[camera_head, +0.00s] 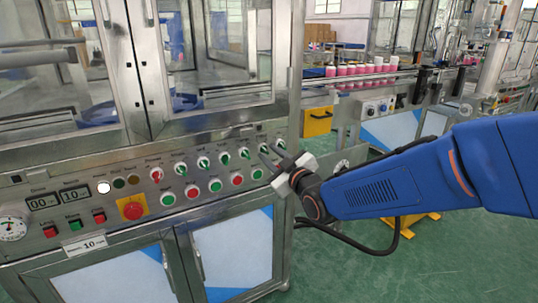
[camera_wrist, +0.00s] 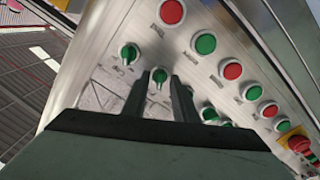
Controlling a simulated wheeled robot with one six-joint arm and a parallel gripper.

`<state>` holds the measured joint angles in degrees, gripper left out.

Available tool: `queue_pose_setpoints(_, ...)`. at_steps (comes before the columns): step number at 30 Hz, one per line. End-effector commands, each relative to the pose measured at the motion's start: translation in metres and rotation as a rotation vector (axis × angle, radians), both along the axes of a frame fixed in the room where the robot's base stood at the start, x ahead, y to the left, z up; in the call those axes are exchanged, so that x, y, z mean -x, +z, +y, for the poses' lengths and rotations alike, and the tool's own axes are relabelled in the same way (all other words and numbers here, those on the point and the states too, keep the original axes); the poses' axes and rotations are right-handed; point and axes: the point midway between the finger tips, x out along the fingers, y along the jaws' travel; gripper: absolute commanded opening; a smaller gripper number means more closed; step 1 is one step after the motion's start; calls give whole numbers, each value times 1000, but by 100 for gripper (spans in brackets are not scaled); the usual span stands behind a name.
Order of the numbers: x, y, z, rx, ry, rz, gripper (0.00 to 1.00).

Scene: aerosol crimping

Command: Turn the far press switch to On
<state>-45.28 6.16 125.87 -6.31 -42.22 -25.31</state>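A row of green-handled rotary switches (camera_head: 203,162) runs along the top of the steel control panel. Their small labels are too blurred to read, so I cannot tell which is named the far press switch. My gripper (camera_head: 272,150) is at the row's right end. In the wrist view, my two dark fingers (camera_wrist: 161,84) are apart, with one green switch (camera_wrist: 160,75) seen between their tips. I cannot tell whether they touch it. Another green switch (camera_wrist: 129,53) is just beyond, at the panel's end. The fingers hide part of the panel.
Red and green push buttons (camera_head: 215,186) line the panel below the switches. A red emergency stop (camera_head: 133,210) on a yellow plate is further left. A glazed steel frame rises above the panel.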

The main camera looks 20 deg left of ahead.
Motion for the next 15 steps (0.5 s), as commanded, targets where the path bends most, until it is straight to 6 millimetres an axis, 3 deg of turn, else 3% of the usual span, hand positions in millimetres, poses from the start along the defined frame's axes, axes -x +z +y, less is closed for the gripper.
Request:
queue_pose_setpoints(13,-6,0,7,0,0,0,26)
queue_pose_setpoints(15,-6,0,7,0,0,0,9)
